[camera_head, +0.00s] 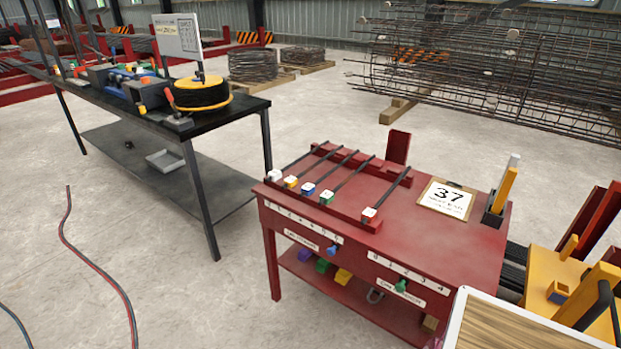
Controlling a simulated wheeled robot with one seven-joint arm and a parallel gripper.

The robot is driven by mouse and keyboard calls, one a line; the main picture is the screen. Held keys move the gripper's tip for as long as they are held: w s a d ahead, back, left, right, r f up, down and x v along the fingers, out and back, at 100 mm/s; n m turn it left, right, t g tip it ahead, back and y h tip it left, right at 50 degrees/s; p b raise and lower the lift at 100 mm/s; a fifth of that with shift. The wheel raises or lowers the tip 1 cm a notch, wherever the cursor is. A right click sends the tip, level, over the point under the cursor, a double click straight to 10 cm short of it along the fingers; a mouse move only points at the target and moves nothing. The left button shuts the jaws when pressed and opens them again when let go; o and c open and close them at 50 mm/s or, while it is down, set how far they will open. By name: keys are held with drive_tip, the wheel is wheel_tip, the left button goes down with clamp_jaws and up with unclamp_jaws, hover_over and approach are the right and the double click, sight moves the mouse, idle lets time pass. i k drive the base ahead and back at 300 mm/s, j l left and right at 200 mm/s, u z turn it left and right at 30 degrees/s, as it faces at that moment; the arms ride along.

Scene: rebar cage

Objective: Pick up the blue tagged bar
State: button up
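The blue tagged bar (333,170) is a thin dark bar lying across a red rack (345,214) on the red table (425,235). Its blue and white tag (308,188) is at the near end. It is the middle one of a row of similar bars. A yellow tagged bar (291,182) lies to its left and a green tagged bar (327,197) to its right. Bars with white and red tags (274,175) (369,214) lie at both ends of the row. My gripper is not in view.
A dark workbench (240,106) with a wire spool (201,93) is at left. Rebar cages (480,65) lie behind. Hoses (100,268) cross the otherwise open left floor.

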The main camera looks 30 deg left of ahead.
sight(309, 189)
drive_tip(key=u, duration=1.4)
drive_tip(key=z, duration=1.45)
drive_tip(key=k+l+z, duration=0.1)
drive_tip(key=k+z, duration=0.2)
drive_tip(key=k+l+z, duration=0.25)
drive_tip(key=k, duration=0.15)
drive_tip(key=u, duration=1.65)
drive_tip(key=i+j+u, duration=0.1)
drive_tip(key=i+j+z, duration=0.3)
drive_tip(key=i+j, duration=0.15)
drive_tip(key=i, duration=0.15)
drive_tip(key=i+j+z, duration=0.35)
drive_tip(key=i+j, duration=0.2)
